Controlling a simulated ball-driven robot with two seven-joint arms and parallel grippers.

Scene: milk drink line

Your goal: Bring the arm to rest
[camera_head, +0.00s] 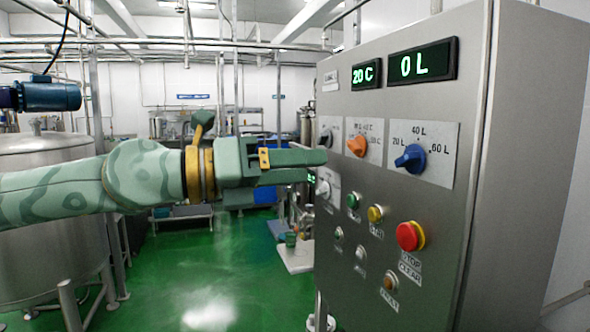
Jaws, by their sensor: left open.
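My left arm comes in from the left, stretched out level. Its green and yellow left gripper (318,166) is open and empty, with its fingers pointing right at the control panel (440,235). In the picture the fingertips end beside the white knob (328,187) on the panel's left side. I cannot tell whether they touch the panel. My right gripper is not in view.
The panel carries an orange knob (357,146), a blue knob (409,158), a red stop button (409,236) and displays reading 20 C and 0 L. A steel tank (45,240) stands at left. The green floor (215,275) between is mostly clear.

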